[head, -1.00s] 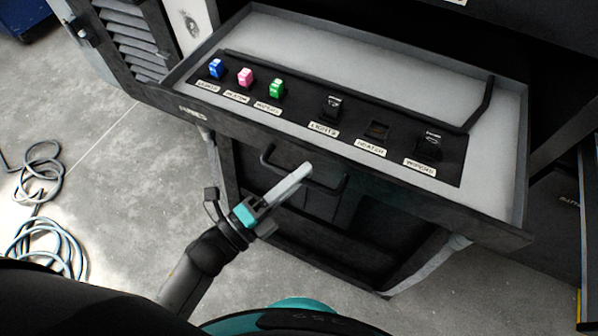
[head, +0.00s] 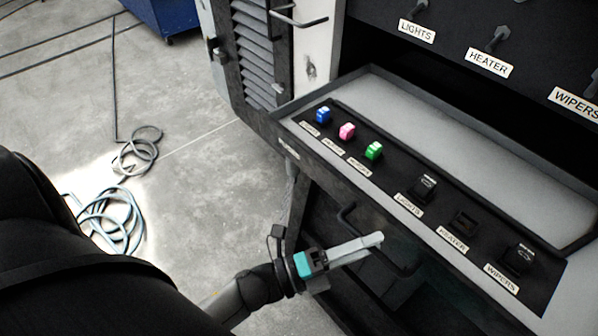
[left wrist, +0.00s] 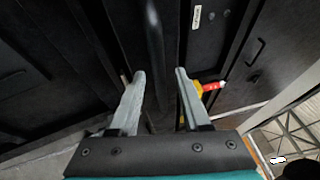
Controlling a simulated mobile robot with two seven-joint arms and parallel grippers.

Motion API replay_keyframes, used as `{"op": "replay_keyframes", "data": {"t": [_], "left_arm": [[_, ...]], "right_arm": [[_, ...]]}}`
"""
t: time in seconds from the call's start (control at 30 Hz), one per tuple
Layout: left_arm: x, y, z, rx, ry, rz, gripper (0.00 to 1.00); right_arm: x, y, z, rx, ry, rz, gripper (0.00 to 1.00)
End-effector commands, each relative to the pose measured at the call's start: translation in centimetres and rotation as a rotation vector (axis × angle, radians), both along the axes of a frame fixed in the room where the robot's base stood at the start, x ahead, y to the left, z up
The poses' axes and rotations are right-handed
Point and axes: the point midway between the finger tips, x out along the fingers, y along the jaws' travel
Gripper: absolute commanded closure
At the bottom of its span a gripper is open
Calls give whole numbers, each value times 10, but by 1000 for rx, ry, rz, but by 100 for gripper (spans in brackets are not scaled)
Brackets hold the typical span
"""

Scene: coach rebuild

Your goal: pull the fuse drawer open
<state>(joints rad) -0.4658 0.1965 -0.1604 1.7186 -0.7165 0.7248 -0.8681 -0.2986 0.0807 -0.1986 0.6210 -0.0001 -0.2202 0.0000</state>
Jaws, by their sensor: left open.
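The fuse drawer (head: 440,228) stands pulled out of the dark cabinet in the head view, its inside showing. It carries blue (head: 323,116), pink (head: 346,131) and green (head: 373,151) fuses on the left of a black labelled panel, and dark fuse places on the right. A dark bar handle (head: 347,213) runs along its front. My left gripper (head: 376,241) is at the handle, its pale fingers overlapping it in the picture; contact cannot be told. In the left wrist view the fingers (left wrist: 160,80) are apart with nothing clamped between them. My right gripper is not in view.
Switches labelled lights, heater and wipers (head: 490,40) sit on the panel above the drawer. A louvred door (head: 262,50) stands left of it. Coiled cable (head: 110,215) lies on the clear floor at left. A red and yellow object (left wrist: 210,87) shows beyond the fingers.

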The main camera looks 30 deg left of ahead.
Motion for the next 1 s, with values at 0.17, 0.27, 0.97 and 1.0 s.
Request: {"op": "replay_keyframes", "data": {"t": [0.17,0.27,0.97,1.0], "left_arm": [[-25,21,-8,4,6,0,53],[-44,37,-12,3,7,-1,53],[-109,94,-25,1,0,0,53],[-109,94,-25,2,0,-1,53]], "right_arm": [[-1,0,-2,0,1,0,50],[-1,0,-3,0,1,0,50],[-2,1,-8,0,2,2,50],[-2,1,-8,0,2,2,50]]}}
